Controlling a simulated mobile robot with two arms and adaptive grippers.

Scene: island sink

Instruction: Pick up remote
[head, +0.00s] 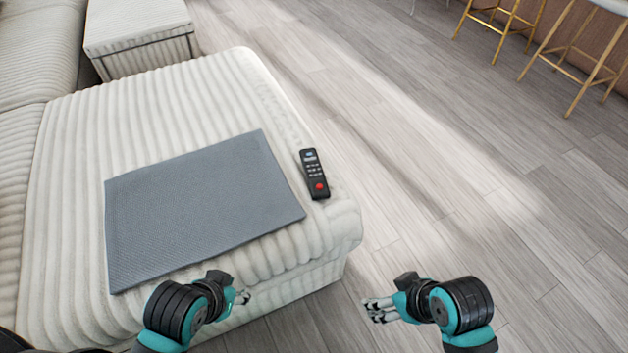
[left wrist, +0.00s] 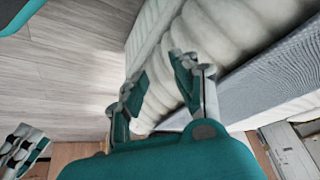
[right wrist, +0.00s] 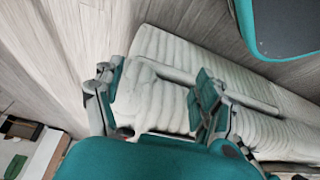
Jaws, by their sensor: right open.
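The remote (head: 314,174) is black with a red button and lies on the right edge of the cream ribbed sofa (head: 215,95), to the right of a grey mat. My left gripper (head: 243,297) is in front of the sofa's near edge, below and left of the remote in the head view. In the left wrist view its fingers (left wrist: 158,78) stand apart with nothing between them. My right gripper (head: 368,309) is over the floor, right of the sofa corner and below the remote in the head view. In the right wrist view its fingers (right wrist: 155,85) are wide apart and empty.
The grey mat (head: 200,205) lies flat on the sofa seat. A matching ottoman (head: 138,30) stands behind. Gold-legged stools (head: 575,60) stand at the far right. The wooden floor (head: 450,190) right of the sofa is clear.

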